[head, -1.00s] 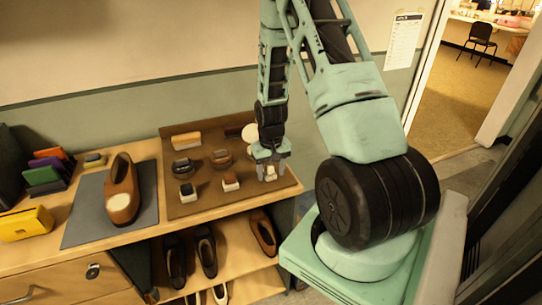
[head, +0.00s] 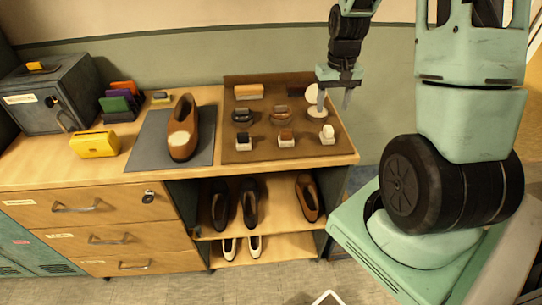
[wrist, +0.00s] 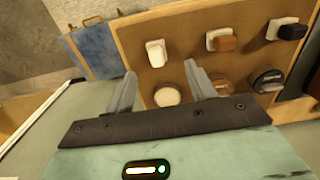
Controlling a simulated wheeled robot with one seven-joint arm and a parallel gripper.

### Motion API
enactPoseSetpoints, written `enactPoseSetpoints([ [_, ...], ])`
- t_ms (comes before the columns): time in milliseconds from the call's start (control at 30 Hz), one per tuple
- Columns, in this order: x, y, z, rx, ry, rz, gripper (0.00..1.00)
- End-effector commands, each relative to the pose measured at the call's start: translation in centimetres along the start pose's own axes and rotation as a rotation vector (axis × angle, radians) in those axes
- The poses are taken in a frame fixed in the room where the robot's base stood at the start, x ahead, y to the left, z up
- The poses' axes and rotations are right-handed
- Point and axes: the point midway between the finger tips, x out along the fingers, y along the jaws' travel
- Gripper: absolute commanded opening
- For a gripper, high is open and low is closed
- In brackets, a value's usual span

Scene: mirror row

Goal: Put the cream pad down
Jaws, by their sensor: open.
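The cream pad (head: 327,134) stands on the brown mat (head: 262,156) at its front right corner, at the right end of a row of small blocks. It also shows in the wrist view (wrist: 156,53) as a pale block, clear of my fingers. My gripper (head: 334,100) is open and empty above the right edge of the mat, behind and a little right of the pad. In the wrist view its two fingers (wrist: 160,80) are apart with nothing held between them. A round cream-topped item (wrist: 167,96) lies beyond and between the fingertips in that view.
Brushes and tins share the mat. A brown shoe (head: 183,128) lies on a grey mat (head: 143,137) to the left, beside a yellow box (head: 94,144). A dark metal box (head: 50,97) stands far left. A blue case (wrist: 95,48) stands past the mat's edge.

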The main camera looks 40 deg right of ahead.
Motion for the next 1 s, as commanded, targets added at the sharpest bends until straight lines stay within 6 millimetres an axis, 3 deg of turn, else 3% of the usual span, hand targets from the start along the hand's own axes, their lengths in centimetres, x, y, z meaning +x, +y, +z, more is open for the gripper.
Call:
enactPoseSetpoints([
  [167,-2.4,-9.6,3.2,-0.224,0.009,-0.033,0.55],
  [300,-4.8,-18.6,10.3,-0.498,0.007,-0.059,0.55],
  [433,-6.5,-23.9,18.5,-0.753,0.003,-0.069,0.55],
  [600,-7.8,-26.0,28.0,-1.03,0.001,-0.064,0.55],
  [700,-8.0,-25.8,31.4,-1.133,0.002,-0.057,0.55],
  [833,-8.2,-25.6,33.4,-1.198,0.004,-0.052,0.55],
  [1000,-8.2,-25.5,33.7,-1.207,0.003,-0.051,0.55],
])
